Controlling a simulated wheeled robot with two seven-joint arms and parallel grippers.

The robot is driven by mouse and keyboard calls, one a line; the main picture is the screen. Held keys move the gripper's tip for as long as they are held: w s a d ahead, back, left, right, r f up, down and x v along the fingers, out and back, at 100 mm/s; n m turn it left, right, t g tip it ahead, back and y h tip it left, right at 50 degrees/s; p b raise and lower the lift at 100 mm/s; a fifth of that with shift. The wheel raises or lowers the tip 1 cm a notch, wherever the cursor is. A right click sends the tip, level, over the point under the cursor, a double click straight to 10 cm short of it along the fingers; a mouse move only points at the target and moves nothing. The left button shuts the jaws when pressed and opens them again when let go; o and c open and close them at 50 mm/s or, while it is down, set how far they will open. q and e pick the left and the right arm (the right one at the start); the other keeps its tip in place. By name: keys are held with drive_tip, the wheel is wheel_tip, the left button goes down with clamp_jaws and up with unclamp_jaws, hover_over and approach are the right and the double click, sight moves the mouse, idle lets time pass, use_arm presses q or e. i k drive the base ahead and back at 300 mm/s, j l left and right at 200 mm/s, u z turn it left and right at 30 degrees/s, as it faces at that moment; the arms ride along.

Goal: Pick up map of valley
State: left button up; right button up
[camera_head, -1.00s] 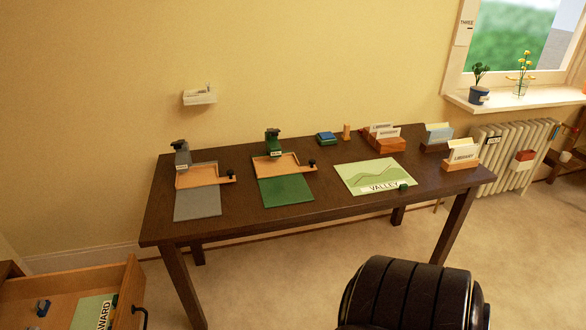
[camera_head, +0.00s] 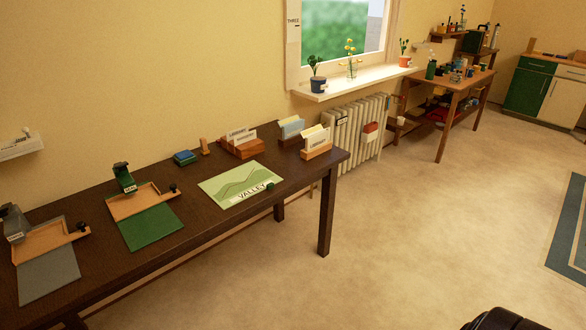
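The map of the valley (camera_head: 238,182) is a light green sheet with darker green hill shapes and a white label reading VALLEY. It lies flat on the dark wooden desk (camera_head: 190,222), right of the green mat. Neither of my grippers is in view.
The desk also holds a stamp on a tray with a green mat (camera_head: 152,227), a grey mat (camera_head: 48,275) and card holders (camera_head: 241,147). The carpet (camera_head: 410,220) right of the desk is clear.

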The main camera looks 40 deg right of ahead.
sight(230, 188)
drive_tip(key=z, duration=0.85)
drive_tip(key=u, duration=2.55)
drive_tip(key=z, duration=2.55)
drive_tip(key=i+l+u, duration=0.1)
drive_tip(key=u, duration=0.5)
drive_tip(key=i+l+u, duration=0.2)
drive_tip(key=l, duration=0.15)
drive_tip(key=i+l+u, duration=0.1)
drive_tip(key=l+u, duration=0.15)
drive_tip(key=i+l+u, duration=0.2)
drive_tip(key=l, duration=0.25)
drive_tip(key=l+u, duration=0.25)
drive_tip(key=l, duration=0.1)
